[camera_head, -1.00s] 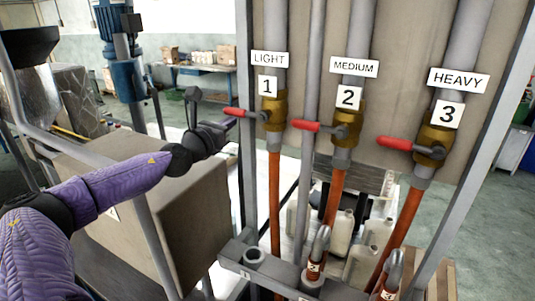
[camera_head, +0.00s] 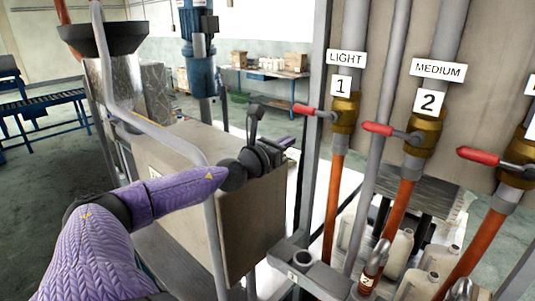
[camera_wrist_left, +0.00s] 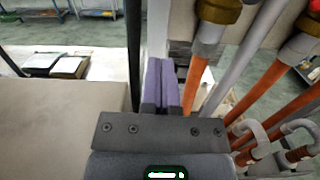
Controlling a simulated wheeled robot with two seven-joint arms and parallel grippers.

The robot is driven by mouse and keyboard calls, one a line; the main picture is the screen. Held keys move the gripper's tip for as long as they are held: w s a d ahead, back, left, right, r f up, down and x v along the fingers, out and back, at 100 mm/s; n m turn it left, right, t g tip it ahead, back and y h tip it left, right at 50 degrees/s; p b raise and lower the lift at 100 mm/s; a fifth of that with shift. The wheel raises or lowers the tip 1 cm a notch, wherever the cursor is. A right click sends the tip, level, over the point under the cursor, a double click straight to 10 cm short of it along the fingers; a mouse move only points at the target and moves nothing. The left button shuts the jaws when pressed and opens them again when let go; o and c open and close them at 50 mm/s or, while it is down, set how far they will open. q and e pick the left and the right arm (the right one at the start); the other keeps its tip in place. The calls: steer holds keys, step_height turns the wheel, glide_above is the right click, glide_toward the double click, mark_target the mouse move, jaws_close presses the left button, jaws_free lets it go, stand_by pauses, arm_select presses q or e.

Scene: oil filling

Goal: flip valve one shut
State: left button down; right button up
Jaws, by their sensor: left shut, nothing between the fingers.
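Valve one (camera_head: 345,112) is a brass body on the leftmost pipe, under the labels LIGHT and 1. Its red handle (camera_head: 308,110) sticks out level to the left, across the pipe. My left gripper (camera_head: 288,142) is shut and empty. In the head view it appears below and slightly left of the handle's tip, with a visible gap. In the left wrist view the purple fingers (camera_wrist_left: 160,85) lie together, left of the orange pipe (camera_wrist_left: 194,84). The brass valve body shows at the top (camera_wrist_left: 219,10); its handle is out of sight there. My right gripper is not in view.
Valve two (camera_head: 420,135) and a third valve (camera_head: 518,165) stand to the right, red handles pointing left. A grey frame post (camera_head: 308,165) stands just left of valve one. A large box (camera_head: 255,225) lies below my left gripper. Hooked spouts are below the pipes.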

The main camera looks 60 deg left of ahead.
arm_select(q)
steer(key=p+v, duration=0.3)
steer(key=v, duration=0.4)
steer(key=shift+p, duration=0.3)
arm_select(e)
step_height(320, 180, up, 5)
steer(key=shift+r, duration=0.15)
arm_select(q)
steer(key=shift+s+d+r, duration=0.1)
steer(key=shift+s, duration=0.05)
